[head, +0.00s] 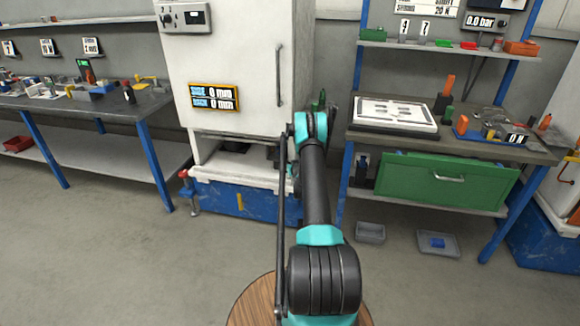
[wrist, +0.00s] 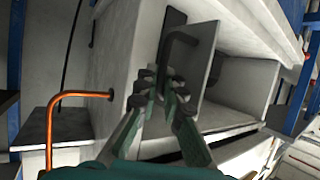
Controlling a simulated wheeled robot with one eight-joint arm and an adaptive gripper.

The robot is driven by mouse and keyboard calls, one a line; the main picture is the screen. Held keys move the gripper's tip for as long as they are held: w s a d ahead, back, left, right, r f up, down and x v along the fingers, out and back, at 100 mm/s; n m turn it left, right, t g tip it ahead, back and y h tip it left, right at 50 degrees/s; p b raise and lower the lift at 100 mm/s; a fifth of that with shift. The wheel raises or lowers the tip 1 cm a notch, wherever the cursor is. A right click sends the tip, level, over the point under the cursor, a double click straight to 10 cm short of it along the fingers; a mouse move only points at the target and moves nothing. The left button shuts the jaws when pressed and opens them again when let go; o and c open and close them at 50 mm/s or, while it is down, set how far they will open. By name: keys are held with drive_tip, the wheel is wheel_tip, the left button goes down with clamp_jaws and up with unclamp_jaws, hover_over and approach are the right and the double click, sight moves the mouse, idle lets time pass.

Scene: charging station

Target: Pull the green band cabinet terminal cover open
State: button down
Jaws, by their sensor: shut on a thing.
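In the wrist view, my gripper (wrist: 160,82) is shut on the dark bent handle (wrist: 181,38) of a grey cover panel (wrist: 205,62). The panel stands at an angle to the pale cabinet, with part of a recess (wrist: 238,90) showing to its right. The fingers hide the lower part of the handle. I cannot make out a green band on this cabinet. In the head view, my arm reaches to the right side of the white cabinet (head: 240,70) and hides the gripper's grip and the cover.
An orange bar handle (wrist: 72,96) sticks out left of the gripper in the wrist view. In the head view, a bench with a green drawer (head: 440,180) stands close on the right, and a grey workbench (head: 60,105) on the left.

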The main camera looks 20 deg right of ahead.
drive_tip(key=shift+w+r, duration=0.25)
drive_tip(key=c, duration=1.6)
unclamp_jaws()
drive_tip(key=shift+c, duration=0.2)
drive_tip(key=v, duration=0.7)
drive_tip(key=shift+s+f, duration=0.15)
drive_tip(key=shift+s, duration=0.15)
